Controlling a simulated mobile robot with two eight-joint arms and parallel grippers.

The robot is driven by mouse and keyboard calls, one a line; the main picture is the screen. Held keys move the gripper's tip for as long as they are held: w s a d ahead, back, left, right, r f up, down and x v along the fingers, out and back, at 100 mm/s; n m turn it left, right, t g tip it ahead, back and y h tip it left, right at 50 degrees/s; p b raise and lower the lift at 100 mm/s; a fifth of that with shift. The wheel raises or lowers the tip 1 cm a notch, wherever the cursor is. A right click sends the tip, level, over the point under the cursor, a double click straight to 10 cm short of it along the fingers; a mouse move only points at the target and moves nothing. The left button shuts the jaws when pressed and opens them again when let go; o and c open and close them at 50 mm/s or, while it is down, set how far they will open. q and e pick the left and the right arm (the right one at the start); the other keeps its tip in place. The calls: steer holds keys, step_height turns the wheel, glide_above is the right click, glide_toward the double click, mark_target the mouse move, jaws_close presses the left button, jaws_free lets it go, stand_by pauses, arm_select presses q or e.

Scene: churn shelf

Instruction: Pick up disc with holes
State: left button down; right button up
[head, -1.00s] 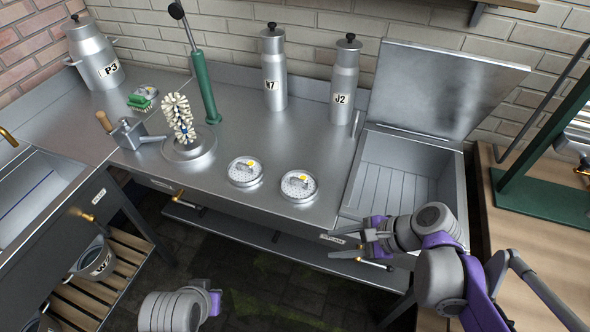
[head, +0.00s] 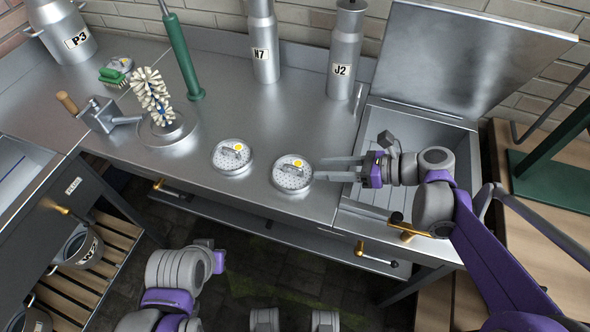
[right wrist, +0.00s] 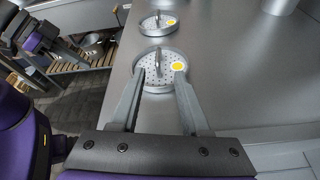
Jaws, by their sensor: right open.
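Two round metal discs with holes, each with a handle and a yellow dot, lie on the steel counter. The nearer disc (head: 292,176) is at the right and the other disc (head: 232,156) at the left in the head view. My right gripper (head: 318,169) is open and empty, with its fingertips at the right edge of the nearer disc. In the right wrist view, this disc (right wrist: 159,78) shows between and beyond the open fingertips, and the other disc (right wrist: 159,23) lies farther off. I cannot tell whether the fingers touch it. My left arm shows at bottom left; its jaws are not visible.
A steel sink with a raised lid (head: 469,60) is at the right. Canisters N7 (head: 263,45) and J2 (head: 345,55) stand behind the discs. A brush (head: 155,95) on a round base and a green post (head: 183,60) stand left. The counter (head: 270,115) behind the discs is clear.

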mark_target(299, 169)
steer(key=x, duration=0.7)
steer(key=shift+a+f+b, duration=0.1)
steer(key=shift+a+b, duration=0.2)
steer(key=shift+a, duration=0.05)
steer(key=shift+c, duration=0.3)
jaws_close()
steer(key=shift+s, duration=0.1)
